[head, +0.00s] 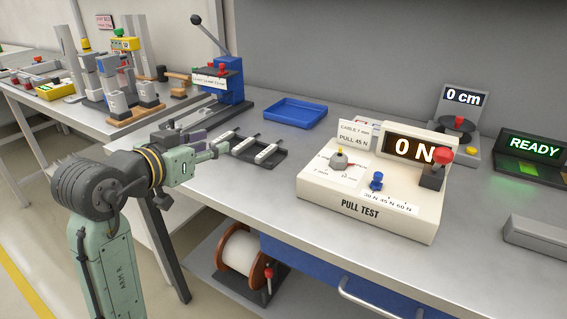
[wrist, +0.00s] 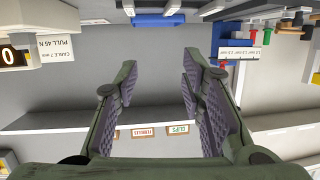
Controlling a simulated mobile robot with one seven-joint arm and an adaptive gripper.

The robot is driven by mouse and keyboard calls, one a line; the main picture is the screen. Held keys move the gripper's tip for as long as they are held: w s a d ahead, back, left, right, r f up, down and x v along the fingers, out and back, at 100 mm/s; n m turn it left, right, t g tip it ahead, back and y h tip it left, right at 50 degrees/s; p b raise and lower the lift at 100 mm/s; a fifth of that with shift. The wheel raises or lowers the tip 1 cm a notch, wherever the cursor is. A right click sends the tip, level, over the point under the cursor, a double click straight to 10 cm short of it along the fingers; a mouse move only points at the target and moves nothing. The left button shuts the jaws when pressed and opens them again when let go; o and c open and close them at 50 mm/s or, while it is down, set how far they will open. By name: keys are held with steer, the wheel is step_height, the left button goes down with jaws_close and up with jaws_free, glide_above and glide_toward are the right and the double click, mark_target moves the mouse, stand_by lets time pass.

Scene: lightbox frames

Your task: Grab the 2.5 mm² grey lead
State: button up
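My gripper (head: 212,146) reaches over the left part of the bench, fingers pointing right. In the wrist view my gripper (wrist: 155,75) has its two dark padded fingers wide apart with nothing between them. A black rack (head: 272,163) with several short pale bars lies just right of the fingers in the head view. I cannot tell whether any bar is a lead or which size it is. No lead can be made out clearly as the 2.5 mm² grey one.
A blue lever press (head: 228,82) with a size label stands behind the gripper. A blue tray (head: 292,113) lies behind the rack. The pull tester (head: 370,200) reads 0 N on the right. A cable reel (head: 243,252) sits below the bench. Bare bench lies between rack and tester.

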mark_target(257, 158)
steer(key=d+f+g, duration=0.1)
steer(key=s+d+f+m+g, duration=0.1)
steer(key=d+f, duration=0.1)
steer(key=shift+s+f+h, duration=0.15)
steer(key=shift+f+h, duration=0.05)
steer(key=shift+h, duration=0.2)
steer(key=x, duration=0.5)
steer(key=shift+s+f+p, duration=0.1)
steer(key=shift+p, duration=0.2)
steer(key=shift+p+x, duration=0.7)
steer(key=shift+x, duration=2.1)
steer(key=shift+f, duration=0.1)
steer(key=shift+c, duration=0.6)
jaws_close()
